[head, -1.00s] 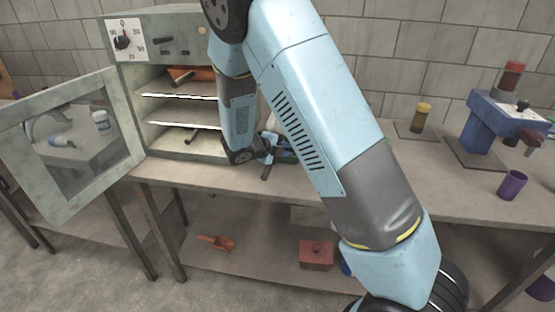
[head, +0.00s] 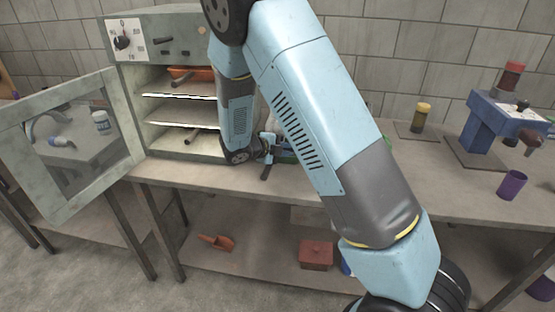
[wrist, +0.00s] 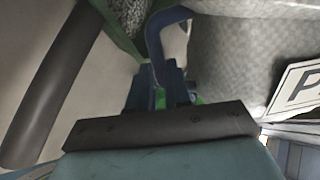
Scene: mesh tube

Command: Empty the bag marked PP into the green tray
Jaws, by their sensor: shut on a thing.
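My gripper (wrist: 176,88) is shut on a dark blue strap or handle (wrist: 153,45), which curves up beside a pale grey bag (wrist: 235,50). The bag fills the right of the wrist view. A white label (wrist: 296,92) on it shows a letter P, cut off by the picture edge. A green tray (wrist: 112,38) shows its rim at the top left, with grey speckled material (wrist: 127,12) beside it. In the head view my gripper (head: 271,146) is low over the bench, and the tray is mostly hidden behind my arm. The bag's mouth is not visible.
An oven with shelves (head: 180,118) stands left, its glazed door (head: 75,140) open toward the front. A blue machine (head: 492,125), a yellow-topped jar (head: 420,117) and a purple cup (head: 512,184) stand right. The bench front (head: 425,190) is clear.

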